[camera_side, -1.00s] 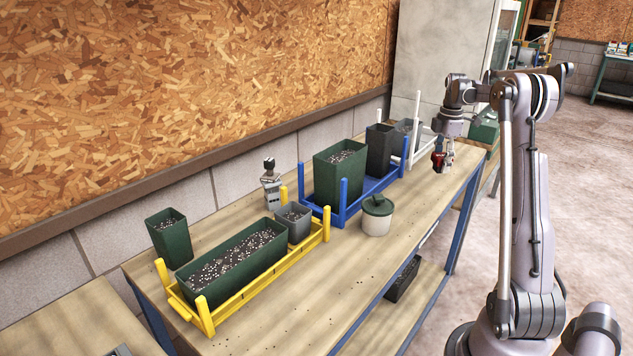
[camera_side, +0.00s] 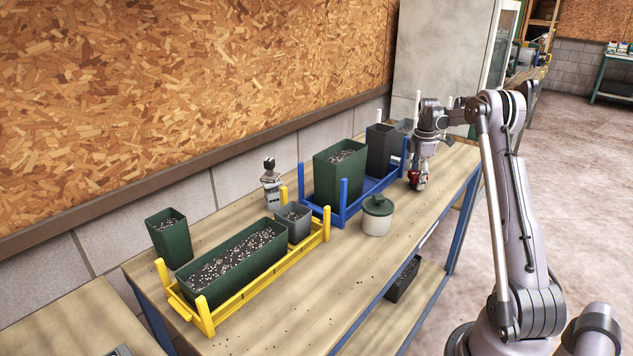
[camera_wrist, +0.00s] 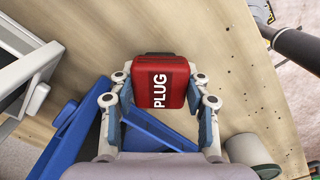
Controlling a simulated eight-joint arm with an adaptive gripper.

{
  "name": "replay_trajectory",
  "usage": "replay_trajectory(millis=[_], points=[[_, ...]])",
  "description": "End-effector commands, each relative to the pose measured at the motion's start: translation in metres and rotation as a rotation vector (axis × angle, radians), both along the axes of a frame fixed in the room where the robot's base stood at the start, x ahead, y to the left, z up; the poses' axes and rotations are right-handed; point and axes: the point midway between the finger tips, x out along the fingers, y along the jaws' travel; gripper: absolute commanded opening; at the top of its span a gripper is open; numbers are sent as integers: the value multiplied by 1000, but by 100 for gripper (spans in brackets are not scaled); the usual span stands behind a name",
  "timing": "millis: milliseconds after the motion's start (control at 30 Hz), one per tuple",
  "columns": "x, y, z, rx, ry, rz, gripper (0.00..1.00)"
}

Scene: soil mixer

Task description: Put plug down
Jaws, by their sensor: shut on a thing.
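The plug (camera_wrist: 160,82) is a red block with white PLUG lettering. It sits between the two fingers of my gripper (camera_wrist: 160,100) in the wrist view, and the gripper is shut on it. In the side view the red plug (camera_side: 417,178) shows under my gripper (camera_side: 418,183), low over the right part of the wooden table (camera_side: 345,270). I cannot tell whether the plug touches the tabletop. It is just right of the blue rack (camera_side: 347,212).
The blue rack holds a green pot (camera_side: 338,178) and a dark pot (camera_side: 381,150). A lidded jar (camera_side: 377,220) stands left of my gripper. A yellow rack (camera_side: 262,280) with a long green planter (camera_side: 232,265) is further left. Bare tabletop lies along the front edge.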

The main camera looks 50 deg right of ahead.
Motion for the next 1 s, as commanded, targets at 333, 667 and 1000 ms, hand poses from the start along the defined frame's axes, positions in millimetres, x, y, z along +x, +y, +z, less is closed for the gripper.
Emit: replay_trajectory(millis=[333, 667, 1000], points=[[0, 0, -3, 0, 0, 0, 70], [0, 0, -1, 0, 0, 0, 70], [0, 0, 47, 0, 0, 0, 70]])
